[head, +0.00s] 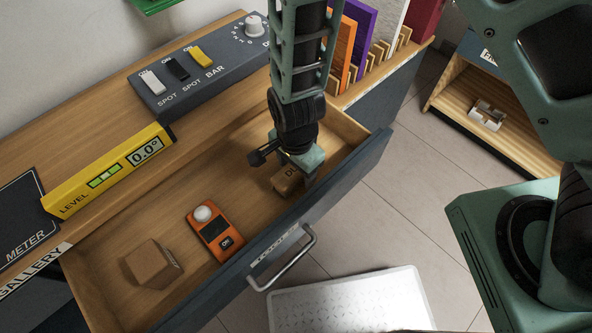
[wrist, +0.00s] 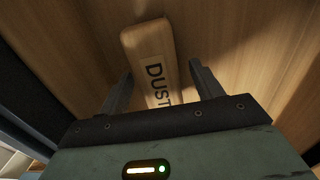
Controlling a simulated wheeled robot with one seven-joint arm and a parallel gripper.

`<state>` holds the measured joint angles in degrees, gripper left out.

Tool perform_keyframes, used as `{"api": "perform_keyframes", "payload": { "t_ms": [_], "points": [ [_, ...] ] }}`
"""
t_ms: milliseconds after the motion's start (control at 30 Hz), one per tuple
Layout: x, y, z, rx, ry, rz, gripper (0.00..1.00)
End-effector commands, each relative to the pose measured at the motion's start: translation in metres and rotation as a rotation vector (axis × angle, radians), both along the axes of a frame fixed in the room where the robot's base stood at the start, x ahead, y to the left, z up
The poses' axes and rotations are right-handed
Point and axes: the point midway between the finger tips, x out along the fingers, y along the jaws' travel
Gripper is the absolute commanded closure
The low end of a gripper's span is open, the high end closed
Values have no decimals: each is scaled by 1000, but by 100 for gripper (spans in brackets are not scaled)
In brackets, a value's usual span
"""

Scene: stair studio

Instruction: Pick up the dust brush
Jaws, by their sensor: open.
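The dust brush (wrist: 150,62) has a pale wooden handle marked "DUST" and lies on the floor of the open drawer. In the head view only part of the dust brush (head: 287,182) shows, since my gripper (head: 300,180) covers the rest. My gripper is down inside the drawer, at the brush. In the wrist view my gripper (wrist: 157,85) is open, with one finger on each side of the brush's handle. Gaps show between the fingers and the handle. The brush's near end is hidden by the gripper body.
The drawer (head: 340,180) also holds an orange meter (head: 215,232) and a brown block (head: 152,264), left of my gripper. Its front panel stands close on the right. A yellow level (head: 108,170) and a switch box (head: 200,70) sit on the top behind.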

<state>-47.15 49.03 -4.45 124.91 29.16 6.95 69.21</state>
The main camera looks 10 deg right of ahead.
Motion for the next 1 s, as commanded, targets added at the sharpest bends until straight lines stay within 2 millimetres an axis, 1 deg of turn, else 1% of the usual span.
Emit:
{"api": "perform_keyframes", "payload": {
  "t_ms": [33,67,100,167,200,233,467,567,667,900,1000],
  "points": [
    [0,0,0,0,0,0,35],
    [0,0,0,0,0,0,40],
    [0,0,0,0,0,0,51],
    [0,0,0,0,0,0,68],
    [0,0,0,-1,1,0,79],
    [0,0,0,-1,1,0,84],
    [0,0,1,0,0,0,84],
    [0,0,5,0,0,0,84],
    [0,1,18,2,-2,1,84],
    [0,1,67,2,-2,2,84],
    [0,1,83,1,-2,1,84]
  ]
}}
